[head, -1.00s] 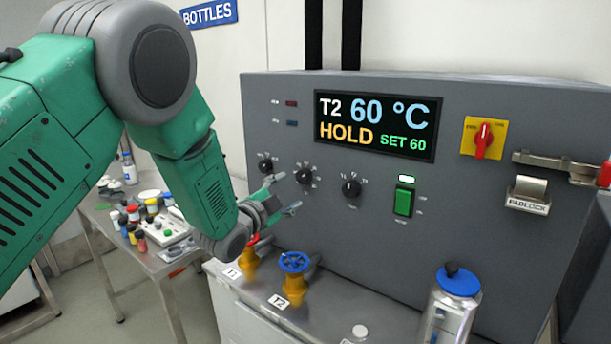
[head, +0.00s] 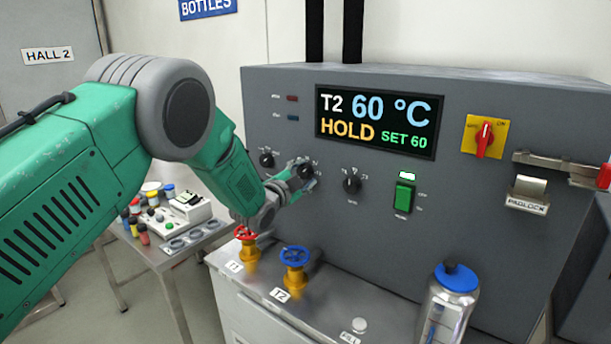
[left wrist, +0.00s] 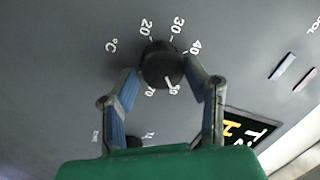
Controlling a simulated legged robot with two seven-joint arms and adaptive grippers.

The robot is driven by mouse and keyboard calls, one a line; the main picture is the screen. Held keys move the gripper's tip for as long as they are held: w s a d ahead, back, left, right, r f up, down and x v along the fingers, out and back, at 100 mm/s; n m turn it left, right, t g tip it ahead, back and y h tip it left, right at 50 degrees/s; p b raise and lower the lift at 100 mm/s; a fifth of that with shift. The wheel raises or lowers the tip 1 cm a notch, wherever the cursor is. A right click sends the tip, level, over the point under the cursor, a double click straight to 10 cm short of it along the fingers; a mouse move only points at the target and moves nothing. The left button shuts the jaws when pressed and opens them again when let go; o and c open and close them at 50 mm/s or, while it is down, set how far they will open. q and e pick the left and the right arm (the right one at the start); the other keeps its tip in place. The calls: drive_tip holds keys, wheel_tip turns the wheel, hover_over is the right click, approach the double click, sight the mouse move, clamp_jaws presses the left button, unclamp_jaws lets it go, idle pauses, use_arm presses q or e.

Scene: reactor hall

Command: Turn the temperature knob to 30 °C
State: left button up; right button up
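The temperature knob (left wrist: 162,66) is a dark round knob on the grey panel (head: 460,90), with a °C scale around it; 20, 30 and 40 are readable in the left wrist view. Its white mark appears to be on the lower side, away from 30. My left gripper (left wrist: 162,72) has one finger on each side of the knob. The right finger looks close against it; a small gap seems to show at the left. In the head view, the gripper (head: 305,175) partly covers the knob. The display (head: 376,123) reads T2 60 °C, HOLD, SET 60. My right gripper is not in view.
Other knobs (head: 352,184) (head: 266,159) sit on either side. A green switch (head: 404,197) is to the right. Red (head: 246,234) and blue (head: 294,257) valves stand below my gripper. A blue-capped bottle (head: 452,300) stands front right. A side table (head: 165,253) holds small bottles.

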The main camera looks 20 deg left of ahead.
use_arm(q)
drive_tip(key=shift+a+f, duration=0.15)
drive_tip(key=shift+a, duration=0.2)
drive_tip(key=c, duration=0.5)
drive_tip(key=shift+o, duration=0.2)
drive_tip(key=shift+a+f, duration=0.15)
drive_tip(key=shift+a, duration=0.15)
drive_tip(key=shift+s, duration=0.1)
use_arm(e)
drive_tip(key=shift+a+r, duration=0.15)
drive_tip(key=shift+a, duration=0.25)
use_arm(q)
drive_tip(key=shift+d, duration=0.2)
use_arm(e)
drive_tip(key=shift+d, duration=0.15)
